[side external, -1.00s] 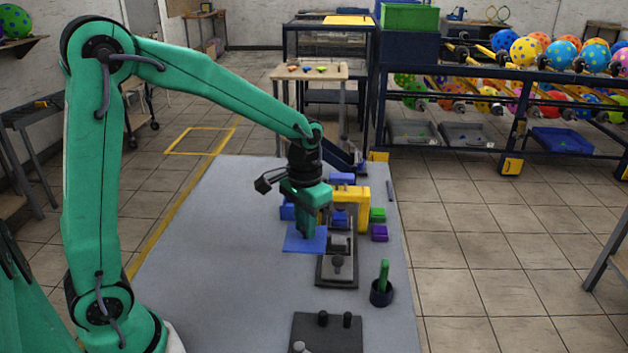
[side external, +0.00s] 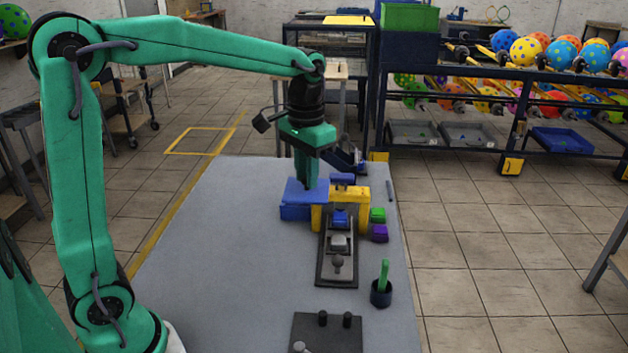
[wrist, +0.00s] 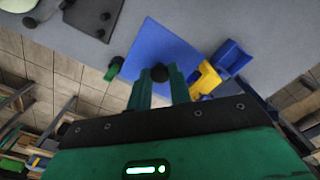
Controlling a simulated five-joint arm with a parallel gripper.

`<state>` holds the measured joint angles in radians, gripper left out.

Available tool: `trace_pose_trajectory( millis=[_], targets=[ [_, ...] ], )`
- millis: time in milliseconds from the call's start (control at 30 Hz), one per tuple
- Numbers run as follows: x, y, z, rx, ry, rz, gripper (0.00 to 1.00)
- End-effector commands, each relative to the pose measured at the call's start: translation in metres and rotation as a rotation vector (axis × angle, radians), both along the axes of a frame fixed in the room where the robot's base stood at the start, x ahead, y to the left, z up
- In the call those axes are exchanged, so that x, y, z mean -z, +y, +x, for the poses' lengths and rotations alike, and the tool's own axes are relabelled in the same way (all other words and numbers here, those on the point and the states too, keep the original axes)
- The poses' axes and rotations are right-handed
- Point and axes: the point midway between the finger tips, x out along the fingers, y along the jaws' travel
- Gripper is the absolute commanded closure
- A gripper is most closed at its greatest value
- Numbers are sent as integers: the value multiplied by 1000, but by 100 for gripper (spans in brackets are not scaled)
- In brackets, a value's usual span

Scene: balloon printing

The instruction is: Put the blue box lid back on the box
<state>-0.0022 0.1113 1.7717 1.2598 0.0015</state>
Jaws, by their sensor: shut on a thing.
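The blue lid (side external: 299,190) is a flat square with a dark knob (wrist: 159,73), which shows in the wrist view. My gripper (side external: 310,183) is shut on the knob, and its two green fingertips (wrist: 159,80) press it from both sides. In the side view the lid is at the height of the blue box (side external: 296,213), just above it or on it; I cannot tell whether they touch. In the wrist view the lid (wrist: 155,45) hides the box.
A yellow and blue press (side external: 362,205) stands close to the right of the box. A green block (side external: 377,215), a purple block (side external: 380,233) and a dark cup (side external: 381,294) with a green tool stand further right. The grey table (side external: 220,260) is clear at the left.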

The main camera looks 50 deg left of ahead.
Motion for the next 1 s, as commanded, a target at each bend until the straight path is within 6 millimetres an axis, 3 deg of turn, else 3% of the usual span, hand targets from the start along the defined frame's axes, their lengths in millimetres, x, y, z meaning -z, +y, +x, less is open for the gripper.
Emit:
trace_pose_trajectory(
  millis=[367,700,1000],
  targets=[
    [-6,46,47,-5,-1,0,100],
    [-6,121,96,-7,-1,0,100],
    [-2,168,114,-5,-1,0,100]
  ],
)
